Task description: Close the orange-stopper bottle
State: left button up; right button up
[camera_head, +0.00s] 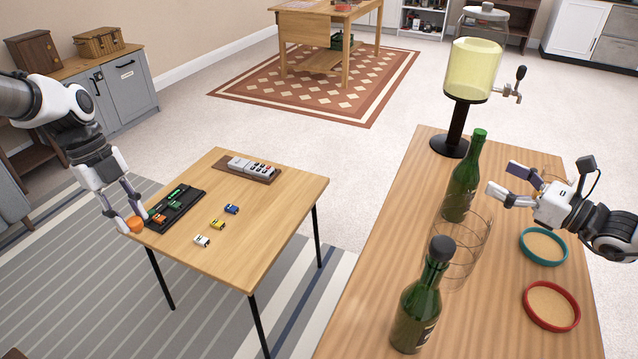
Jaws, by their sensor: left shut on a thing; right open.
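My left gripper (132,219) is shut on an orange stopper (135,225) near the left corner of the small table. On the long wooden counter (400,205) at the right stand two green bottles. The farther bottle (461,190) is upright and its green mouth shows no stopper. The nearer bottle (415,312) is upright and has a black top. My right gripper (504,182) is open and empty, just right of the farther bottle, with its fingers pointing toward it.
A thin wire rack (488,236) stands beside the bottles. A drink dispenser (472,68) is at the counter's far end; teal (543,263) and red-rimmed (570,322) coasters lie at right. The small table (262,228) bears toy cars, a dark tray and a remote (252,167).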

pick_arm(q)
jog(key=shift+s+r, duration=0.1)
jog(key=shift+r, duration=0.1)
pick_arm(e)
jog(key=shift+s+r, duration=0.1)
jog(key=shift+r, duration=0.1)
pick_arm(q)
jog(key=shift+f+b, duration=0.6)
jog(key=shift+f, duration=0.15)
pick_arm(e)
send_near(461, 191)
jog(key=w, duration=0.1)
jog(key=w+f, duration=0.1)
jog(key=w, duration=0.1)
jog(key=w+f, duration=0.1)
jog(key=shift+w+a, duration=0.1)
jog(key=shift+w, duration=0.15)
pick_arm(q)
jog(key=shift+d, duration=0.1)
pick_arm(e)
jog(key=shift+w+a+f, duration=0.3)
jog(key=shift+w+a, duration=0.15)
jog(key=shift+w, duration=0.2)
pick_arm(q)
jog(key=shift+f, duration=0.1)
pick_arm(e)
jog(key=shift+w+a+r, duration=0.1)
jog(key=shift+a+r, duration=0.05)
